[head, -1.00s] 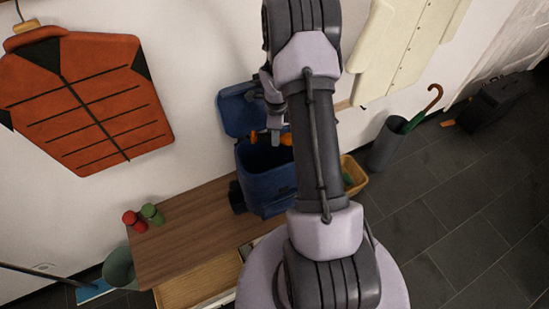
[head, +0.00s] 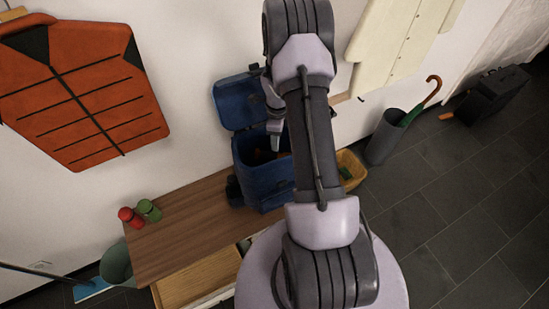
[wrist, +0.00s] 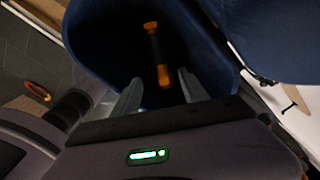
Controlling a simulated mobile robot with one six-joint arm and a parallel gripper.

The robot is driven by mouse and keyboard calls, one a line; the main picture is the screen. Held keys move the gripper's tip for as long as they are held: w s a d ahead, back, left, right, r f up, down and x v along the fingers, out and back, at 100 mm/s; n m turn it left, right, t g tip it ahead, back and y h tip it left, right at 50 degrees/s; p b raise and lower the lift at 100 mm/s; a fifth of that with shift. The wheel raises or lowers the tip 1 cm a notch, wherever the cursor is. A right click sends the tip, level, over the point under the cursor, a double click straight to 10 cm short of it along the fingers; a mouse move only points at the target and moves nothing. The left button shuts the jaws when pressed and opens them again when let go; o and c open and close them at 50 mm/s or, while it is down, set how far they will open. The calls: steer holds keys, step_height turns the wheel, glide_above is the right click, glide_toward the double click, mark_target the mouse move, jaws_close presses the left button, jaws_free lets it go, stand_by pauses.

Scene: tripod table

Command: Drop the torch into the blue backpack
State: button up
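The blue backpack (head: 262,178) stands upright on the wooden bench with its lid raised behind it. Its open mouth also fills the middle of the wrist view (wrist: 95,35). The torch (wrist: 155,52), orange at both ends with a dark middle, shows inside the backpack in the wrist view, beyond my fingertips. I cannot tell whether it rests on the bottom. In the head view only a dim bit of orange shows inside the mouth. My gripper (wrist: 160,80) is open, its two fingers apart and empty, at the mouth of the backpack. My arm hides part of the backpack's right side.
A red jar (head: 130,217) and a green jar (head: 150,210) stand on the bench (head: 190,225), left of the backpack. An open drawer (head: 200,280) juts out below. A yellow basket (head: 352,165) and an umbrella stand (head: 384,138) are to the right.

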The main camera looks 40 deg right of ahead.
step_height(320, 180, up, 18)
steer(key=p, duration=0.3)
steer(key=shift+f, duration=0.25)
steer(key=s+a+r+n+t+b, duration=0.1)
steer(key=s+a+r+n+b, duration=0.3)
steer(key=a, duration=0.4)
steer(key=s+a+r+n+t+b, duration=0.1)
steer(key=a+r+n+t+b, duration=0.15)
steer(key=a+n, duration=0.4)
steer(key=s+a+r+n+t+b, duration=0.1)
steer(key=s+a+r+n+b, duration=0.2)
steer(key=a+r+n, duration=0.35)
steer(key=s+a+f+n+t+y+b, duration=0.1)
steer(key=s+a+f+n+y+b, duration=0.1)
steer(key=s+a+n, duration=0.5)
steer(key=s+a+f+b, duration=0.1)
steer(key=s+a, duration=0.1)
steer(key=shift+s+a+f, duration=0.2)
steer(key=shift+s+a, duration=0.1)
steer(key=shift+s, duration=0.1)
